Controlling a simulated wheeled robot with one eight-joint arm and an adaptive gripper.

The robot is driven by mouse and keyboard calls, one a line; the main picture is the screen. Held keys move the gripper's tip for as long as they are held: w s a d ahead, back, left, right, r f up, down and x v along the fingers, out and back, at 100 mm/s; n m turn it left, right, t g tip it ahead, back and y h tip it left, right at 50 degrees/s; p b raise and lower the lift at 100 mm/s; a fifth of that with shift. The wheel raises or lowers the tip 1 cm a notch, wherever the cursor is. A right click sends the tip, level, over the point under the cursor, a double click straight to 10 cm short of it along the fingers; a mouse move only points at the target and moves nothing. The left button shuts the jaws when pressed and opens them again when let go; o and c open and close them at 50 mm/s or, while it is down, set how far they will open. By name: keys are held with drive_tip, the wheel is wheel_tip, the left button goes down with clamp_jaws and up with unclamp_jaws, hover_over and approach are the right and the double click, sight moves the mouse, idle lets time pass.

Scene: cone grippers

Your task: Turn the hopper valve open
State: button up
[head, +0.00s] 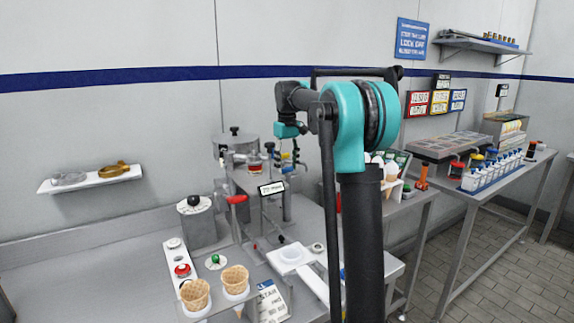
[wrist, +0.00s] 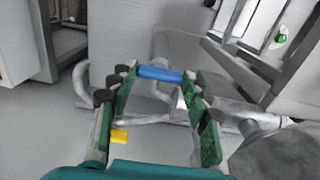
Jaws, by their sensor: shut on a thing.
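My gripper (wrist: 160,78) shows in the wrist view with its two green, dark-tipped fingers on either side of a short blue bar handle (wrist: 160,73). The fingertips are closed in on the ends of the handle, which lies crosswise between them. The handle appears to belong to the valve; grey metal parts (wrist: 160,48) show behind it. In the head view my gripper (head: 288,158) hangs small below my wrist, beside the dispenser machine, and its grip is too small to make out. A round grey lidded vessel (head: 236,146), apparently the hopper, stands to its left.
A red-handled lever (head: 237,199) and a small sign (head: 271,188) stand close below my gripper. Waffle cones (head: 235,279) stand in a holder at the counter's front. A green knob (head: 215,260) lies behind them. The counter's left part (head: 85,265) is clear.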

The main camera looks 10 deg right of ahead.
drive_tip(key=o, duration=1.2)
drive_tip(key=shift+c, duration=0.2)
drive_tip(key=shift+r, duration=0.15)
wheel_tip(320, 180, up, 12)
drive_tip(key=shift+d, duration=0.1)
